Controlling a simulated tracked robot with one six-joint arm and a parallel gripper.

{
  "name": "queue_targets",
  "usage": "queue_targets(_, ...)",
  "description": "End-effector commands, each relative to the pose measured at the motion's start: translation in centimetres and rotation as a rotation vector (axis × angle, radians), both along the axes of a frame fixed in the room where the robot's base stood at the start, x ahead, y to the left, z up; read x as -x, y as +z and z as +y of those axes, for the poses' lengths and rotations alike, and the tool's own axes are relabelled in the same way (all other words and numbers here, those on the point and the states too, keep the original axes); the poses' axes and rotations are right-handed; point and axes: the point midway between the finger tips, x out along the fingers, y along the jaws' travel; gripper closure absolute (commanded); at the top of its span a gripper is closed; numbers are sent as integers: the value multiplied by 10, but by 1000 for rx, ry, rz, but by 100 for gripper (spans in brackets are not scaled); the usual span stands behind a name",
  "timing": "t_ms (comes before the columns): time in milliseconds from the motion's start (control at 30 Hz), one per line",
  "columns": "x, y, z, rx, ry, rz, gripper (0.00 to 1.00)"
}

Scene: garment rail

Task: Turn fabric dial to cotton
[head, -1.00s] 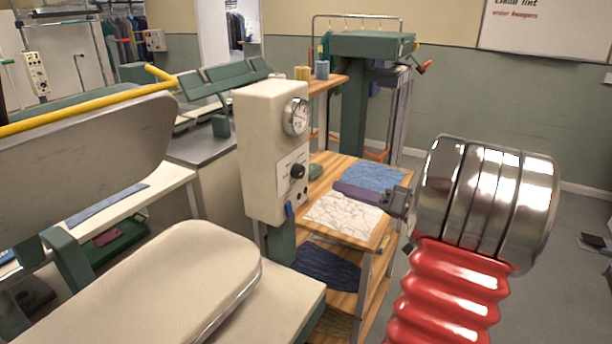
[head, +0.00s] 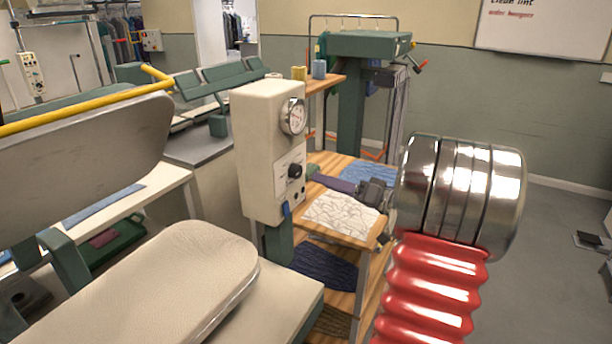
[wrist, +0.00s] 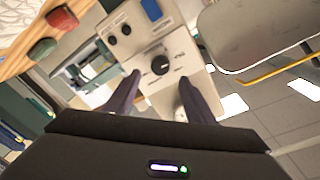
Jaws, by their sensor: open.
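The fabric dial is a round black knob (head: 295,171) on a pale panel on the front of the cream control box (head: 262,150). In the wrist view the knob (wrist: 160,65) sits at the upper middle, with small labels around it that I cannot read. My gripper (head: 318,178) is to the right of the box, its purple-grey fingers pointing at the panel. In the wrist view my gripper (wrist: 158,80) is open, with one finger at each side of the knob's lower part in the picture. The fingers look apart from the knob.
A round gauge (head: 293,117) sits above the dial. A blue switch (wrist: 152,10) and small black knobs are on the same box. A wooden table (head: 340,160) with folded cloths lies below my gripper. The cream pressing pad (head: 190,270) is at the front left.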

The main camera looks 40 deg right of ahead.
Motion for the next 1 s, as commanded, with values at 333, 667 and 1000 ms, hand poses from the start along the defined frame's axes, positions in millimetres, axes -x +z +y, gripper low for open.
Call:
queue_targets(333,-53,0,15,0,3,1,50)
queue_targets(667,-74,0,20,0,1,1,50)
queue_targets(1000,-74,0,20,0,1,0,59)
